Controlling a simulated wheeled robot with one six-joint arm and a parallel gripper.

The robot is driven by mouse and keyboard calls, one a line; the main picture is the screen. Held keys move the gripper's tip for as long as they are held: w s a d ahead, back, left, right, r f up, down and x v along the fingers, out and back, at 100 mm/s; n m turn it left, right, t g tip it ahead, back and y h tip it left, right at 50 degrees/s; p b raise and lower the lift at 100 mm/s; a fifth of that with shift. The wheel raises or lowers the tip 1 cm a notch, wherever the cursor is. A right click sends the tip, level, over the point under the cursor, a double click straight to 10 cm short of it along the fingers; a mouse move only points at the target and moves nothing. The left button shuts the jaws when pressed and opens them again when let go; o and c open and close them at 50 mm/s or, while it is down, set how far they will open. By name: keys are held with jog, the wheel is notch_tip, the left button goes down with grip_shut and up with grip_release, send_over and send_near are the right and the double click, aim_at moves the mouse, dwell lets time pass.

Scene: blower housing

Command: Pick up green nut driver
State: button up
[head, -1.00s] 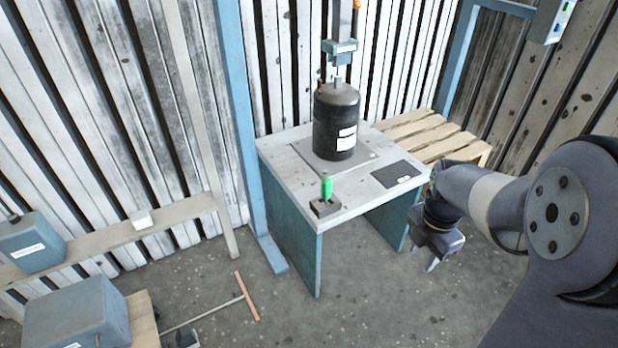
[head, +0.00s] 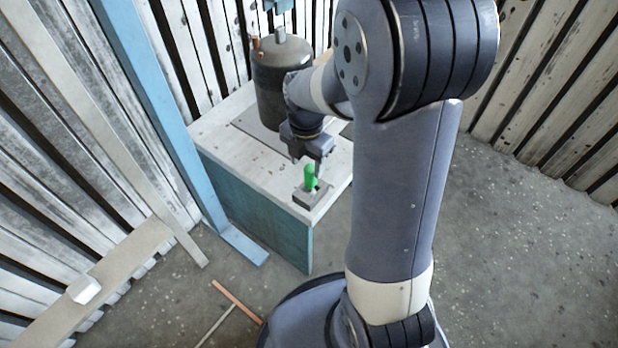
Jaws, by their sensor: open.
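The green nut driver (head: 310,176) stands upright in a small grey holder (head: 308,195) at the front corner of the white-topped table (head: 222,134). Only its green handle shows; the lower part is hidden in the holder. My gripper (head: 307,166) points down just above the handle, its fingers apart and close around or beside the handle's top. I cannot tell whether the fingers touch it. My gripper holds nothing that I can see.
A dark cylindrical housing (head: 280,75) stands on the table behind my gripper. A blue post (head: 166,110) rises left of the table. A T-handled tool (head: 236,301) is on the floor side at lower left. Open concrete floor (head: 520,240) lies to the right.

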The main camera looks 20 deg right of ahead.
aim_at(311, 179)
jog(key=f, duration=0.2)
jog(key=f+b, duration=0.1)
jog(key=d+f+b, duration=0.1)
jog(key=f, duration=0.1)
jog(key=shift+s+f, duration=0.25)
jog(key=shift+f, duration=0.6)
jog(key=shift+r, duration=0.1)
grip_shut()
notch_tip(311, 179, up, 10)
jog(key=p, duration=0.3)
